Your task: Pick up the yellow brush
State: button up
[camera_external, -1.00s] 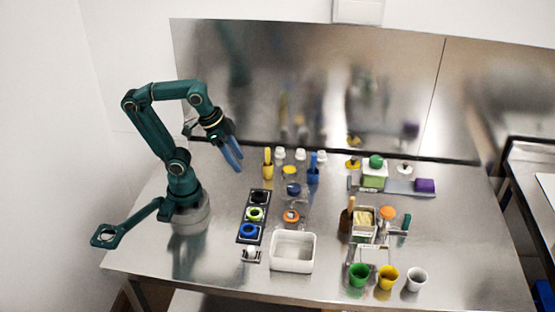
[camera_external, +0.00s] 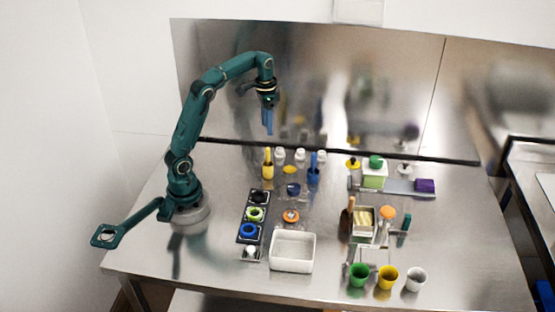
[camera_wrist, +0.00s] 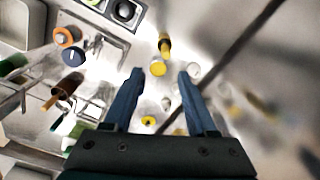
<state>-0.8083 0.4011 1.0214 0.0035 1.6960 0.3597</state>
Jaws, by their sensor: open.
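The yellow brush (camera_external: 267,162) stands upright at the back of the steel table, left of several white-capped bottles. In the wrist view a yellow upright shape that looks like the brush (camera_wrist: 164,46) shows beyond the fingertips, near a round yellow lid (camera_wrist: 158,68). My gripper (camera_external: 268,132) points down and appears above the brush, apart from it. In the wrist view its two blue fingers (camera_wrist: 160,74) are spread with nothing held between them.
A black tray (camera_external: 240,238) with round coloured inserts and a white bin (camera_external: 293,265) lie nearer the front. The metal back wall (camera_external: 310,80) rises behind.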

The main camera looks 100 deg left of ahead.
aim_at(267, 161)
jog(key=f, duration=1)
jog(key=a+f, duration=0.1)
jog(key=f, duration=0.4)
jog(key=shift+s+a, duration=0.1)
jog(key=shift+s, duration=0.1)
grip_shut()
